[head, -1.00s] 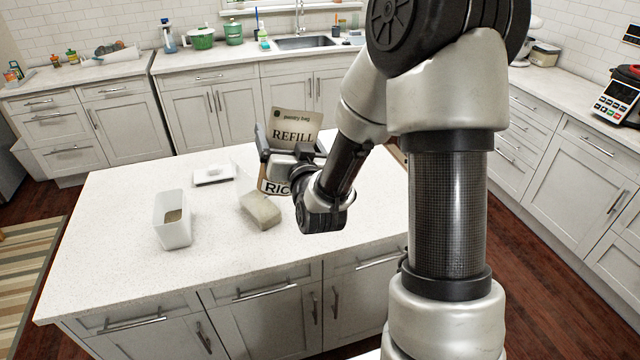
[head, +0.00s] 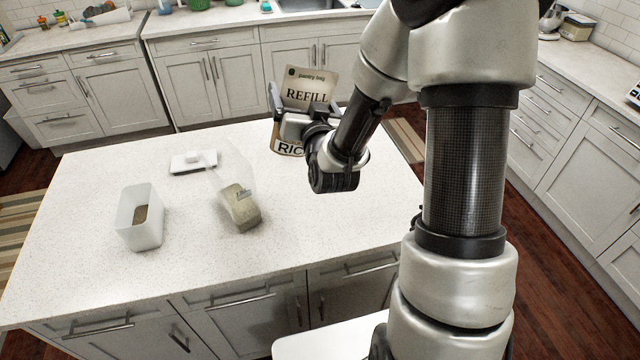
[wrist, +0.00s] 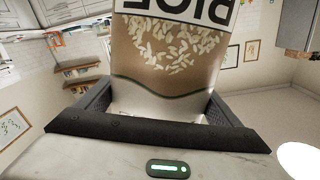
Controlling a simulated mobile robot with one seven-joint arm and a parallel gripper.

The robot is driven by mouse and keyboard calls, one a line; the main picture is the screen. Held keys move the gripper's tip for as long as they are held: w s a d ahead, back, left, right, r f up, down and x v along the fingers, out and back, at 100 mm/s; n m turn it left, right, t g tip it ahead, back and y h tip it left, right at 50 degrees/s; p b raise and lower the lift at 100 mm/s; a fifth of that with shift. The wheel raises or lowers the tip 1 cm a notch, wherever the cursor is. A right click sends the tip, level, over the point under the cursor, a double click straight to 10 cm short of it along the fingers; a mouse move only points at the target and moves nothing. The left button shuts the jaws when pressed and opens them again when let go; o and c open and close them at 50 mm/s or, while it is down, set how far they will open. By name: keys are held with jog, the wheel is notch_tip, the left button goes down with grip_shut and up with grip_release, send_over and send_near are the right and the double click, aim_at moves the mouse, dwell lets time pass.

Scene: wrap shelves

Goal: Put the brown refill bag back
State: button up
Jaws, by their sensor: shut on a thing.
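The brown refill bag (head: 306,88) has a tan front with "REFILL" and "RIC" showing in the head view. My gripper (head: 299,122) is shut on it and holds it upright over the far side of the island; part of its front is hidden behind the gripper. In the wrist view the bag (wrist: 170,50) fills the space between the two fingers (wrist: 160,105), with rice grains printed on its lower part. I cannot tell from these views whether its base touches the counter.
The white island top (head: 90,205) holds an open white container (head: 139,222) with grainy contents, a clear container with tan contents (head: 241,208), and a small white flat item (head: 193,162). Cabinets line the back.

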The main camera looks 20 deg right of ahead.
notch_tip(320, 180, down, 20)
jog(key=b, duration=1.9)
jog(key=w+r+n+g+y, duration=0.1)
jog(key=w+r+n+y, duration=0.4)
jog(key=r+n+y, duration=0.25)
notch_tip(320, 180, down, 8)
jog(key=shift+f+n+h+b, duration=0.2)
jog(key=shift+n+h+b, duration=0.15)
jog(key=shift+b, duration=0.05)
jog(key=shift+f, duration=0.1)
jog(key=shift+f, duration=0.15)
jog(key=o, duration=1.1)
